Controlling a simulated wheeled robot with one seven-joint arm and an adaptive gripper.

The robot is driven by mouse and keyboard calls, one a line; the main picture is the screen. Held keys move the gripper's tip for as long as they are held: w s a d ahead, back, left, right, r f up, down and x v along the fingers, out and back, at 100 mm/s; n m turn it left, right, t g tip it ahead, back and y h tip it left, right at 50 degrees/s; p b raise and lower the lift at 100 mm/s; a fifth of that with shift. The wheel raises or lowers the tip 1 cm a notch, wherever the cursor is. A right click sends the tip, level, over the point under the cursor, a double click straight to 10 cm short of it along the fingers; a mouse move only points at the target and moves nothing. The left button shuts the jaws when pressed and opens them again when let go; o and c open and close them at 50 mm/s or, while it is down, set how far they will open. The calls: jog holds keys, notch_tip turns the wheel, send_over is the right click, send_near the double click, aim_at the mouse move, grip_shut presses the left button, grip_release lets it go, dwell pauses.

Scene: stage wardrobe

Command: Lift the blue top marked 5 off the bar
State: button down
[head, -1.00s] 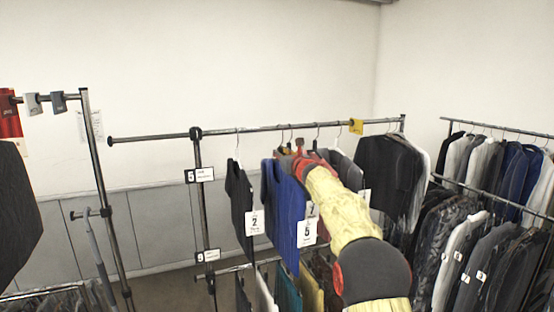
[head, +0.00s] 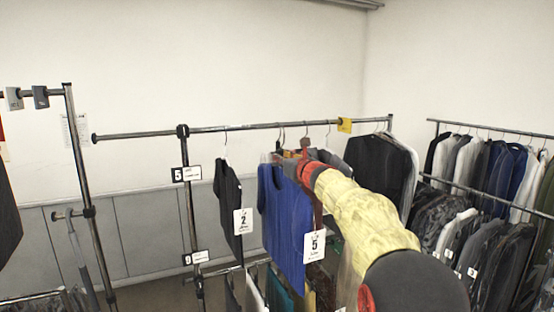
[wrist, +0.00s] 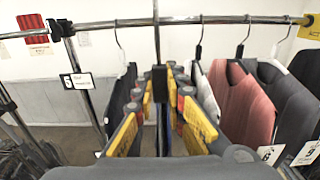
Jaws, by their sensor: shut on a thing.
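The blue top (head: 283,225) marked 5 hangs below the bar (head: 245,127) in the head view, its white tag (head: 314,246) at its lower right. My gripper (head: 303,158) is at its collar, at the end of my yellow-sleeved arm. In the wrist view, the yellow fingers of my gripper (wrist: 161,115) are closed around the black hanger neck (wrist: 159,82). The hook above it (wrist: 156,35) passes in front of the bar (wrist: 215,20). I cannot tell whether it still rests on the bar. The top's body is mostly hidden in the wrist view.
A black top (head: 228,205) tagged 2 hangs close on the left. Dark jackets (head: 375,170) hang on the right, near a yellow marker (head: 344,125). A label 5 (head: 186,174) is on the rack post. A second full rack (head: 480,140) stands at the right.

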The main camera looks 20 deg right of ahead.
jog(key=s, duration=1.7)
jog(key=shift+s+d+r, duration=0.15)
jog(key=shift+d, duration=0.2)
jog(key=shift+s, duration=0.9)
